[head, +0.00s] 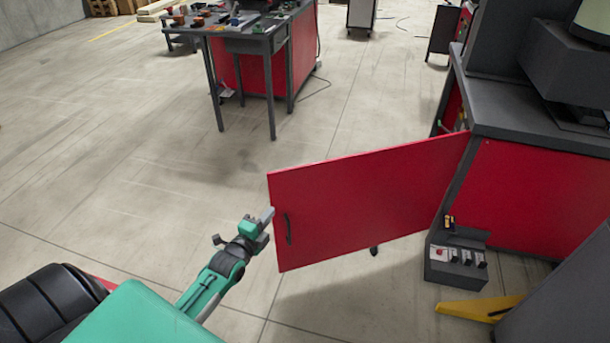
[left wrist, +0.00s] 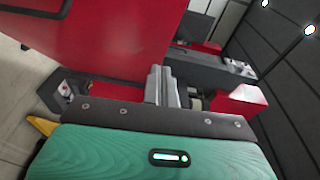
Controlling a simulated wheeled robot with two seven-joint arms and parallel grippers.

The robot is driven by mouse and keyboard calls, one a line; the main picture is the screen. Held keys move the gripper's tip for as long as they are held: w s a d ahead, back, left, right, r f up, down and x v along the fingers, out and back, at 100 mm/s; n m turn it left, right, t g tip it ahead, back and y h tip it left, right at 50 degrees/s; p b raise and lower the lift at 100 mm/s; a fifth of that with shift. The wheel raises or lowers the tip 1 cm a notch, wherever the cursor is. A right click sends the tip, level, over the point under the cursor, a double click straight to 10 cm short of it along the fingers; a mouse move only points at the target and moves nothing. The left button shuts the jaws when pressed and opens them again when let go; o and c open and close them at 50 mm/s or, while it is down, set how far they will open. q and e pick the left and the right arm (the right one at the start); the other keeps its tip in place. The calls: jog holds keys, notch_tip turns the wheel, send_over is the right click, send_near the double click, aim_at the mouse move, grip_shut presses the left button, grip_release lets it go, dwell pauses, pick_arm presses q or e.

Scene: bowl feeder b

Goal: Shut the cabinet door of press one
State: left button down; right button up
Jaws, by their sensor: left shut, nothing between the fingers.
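The red cabinet door (head: 365,200) stands wide open in the head view, hinged at its right edge on the dark-framed cabinet of the press (head: 540,195). A dark vertical handle (head: 288,229) is near its free left edge. My left gripper (head: 268,215) is shut and empty, with its fingertips close beside the free edge of the door, near the handle. I cannot tell whether they touch it. In the left wrist view the shut fingers (left wrist: 161,86) point toward the red door (left wrist: 90,35), which fills the upper left. My right gripper is not in view.
A small dark box (head: 456,258) with switches sits by the cabinet's lower corner, near a yellow floor piece (head: 478,308). A dark worktable (head: 250,42) with several small parts stands at the back. The concrete floor left of the door is clear.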

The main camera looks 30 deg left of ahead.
pick_arm(q)
jog(key=r, duration=0.1)
send_near(289, 172)
jog(key=w+d, duration=0.3)
jog(key=shift+w+a+f+b, duration=0.15)
jog(key=shift+w+a, duration=0.4)
jog(key=shift+a, duration=0.05)
jog(key=shift+w+a+f+b, duration=0.15)
jog(key=shift+w+a, duration=0.75)
jog(key=shift+a, duration=0.05)
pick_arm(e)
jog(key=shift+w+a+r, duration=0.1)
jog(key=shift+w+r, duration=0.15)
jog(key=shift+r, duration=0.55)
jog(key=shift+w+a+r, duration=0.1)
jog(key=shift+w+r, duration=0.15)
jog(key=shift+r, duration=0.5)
pick_arm(q)
jog(key=shift+a+r, duration=0.1)
